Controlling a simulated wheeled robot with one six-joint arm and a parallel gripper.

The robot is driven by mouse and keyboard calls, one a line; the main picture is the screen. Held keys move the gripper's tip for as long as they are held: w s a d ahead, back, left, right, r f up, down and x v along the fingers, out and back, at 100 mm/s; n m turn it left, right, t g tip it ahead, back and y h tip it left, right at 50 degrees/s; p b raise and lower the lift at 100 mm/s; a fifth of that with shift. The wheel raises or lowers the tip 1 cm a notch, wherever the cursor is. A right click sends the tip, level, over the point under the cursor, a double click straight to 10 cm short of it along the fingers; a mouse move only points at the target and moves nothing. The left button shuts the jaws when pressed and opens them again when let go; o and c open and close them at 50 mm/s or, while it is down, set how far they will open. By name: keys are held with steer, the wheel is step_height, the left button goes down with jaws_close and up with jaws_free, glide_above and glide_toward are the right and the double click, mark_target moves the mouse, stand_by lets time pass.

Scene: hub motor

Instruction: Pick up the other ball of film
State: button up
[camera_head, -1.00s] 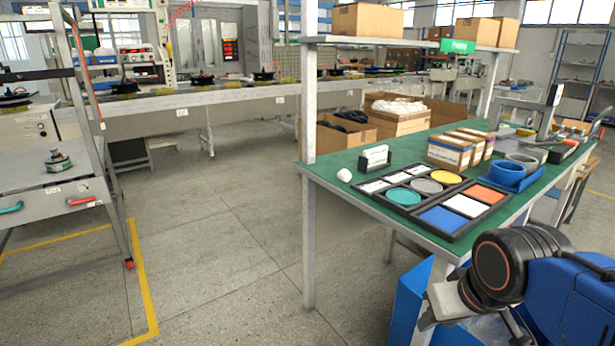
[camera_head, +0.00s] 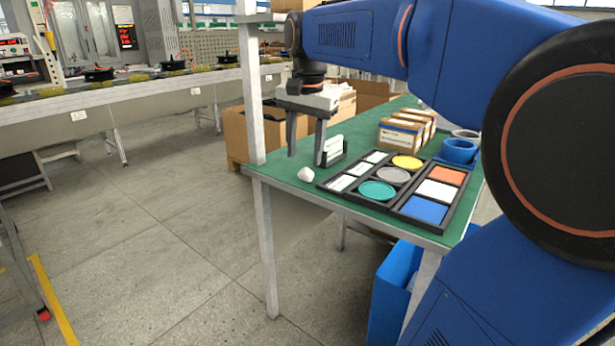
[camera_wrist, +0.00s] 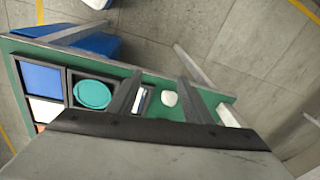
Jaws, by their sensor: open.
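A small white ball of film (camera_head: 306,174) lies on the green table top (camera_head: 275,178) near its left front corner, left of the black tray. In the wrist view the ball (camera_wrist: 169,98) shows between my two fingers, nearer the right one. My gripper (camera_head: 305,154) is open and empty above the table, just behind the ball in the head view. Its fingers point down.
A black tray (camera_head: 390,210) holds coloured discs and squares. Small boxes (camera_head: 407,131) and blue rings (camera_head: 459,151) stand farther right. A table post (camera_head: 253,90) rises left of my gripper.

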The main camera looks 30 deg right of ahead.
steer(key=w+d+r+m+g, duration=0.2)
steer(key=w+d+r+m, duration=0.35)
steer(key=w+d, duration=0.4)
steer(key=m, duration=0.1)
glide_above(306, 168)
steer(key=f, duration=1.2)
steer(key=shift+s+d, duration=0.15)
steer(key=shift+d, duration=0.05)
steer(key=shift+w+a+f, duration=0.1)
steer(key=shift+f, duration=1.3)
steer(key=shift+w+f, duration=0.1)
steer(key=shift+f, duration=1.3)
steer(key=shift+c, duration=0.4)
steer(key=c, duration=0.7)
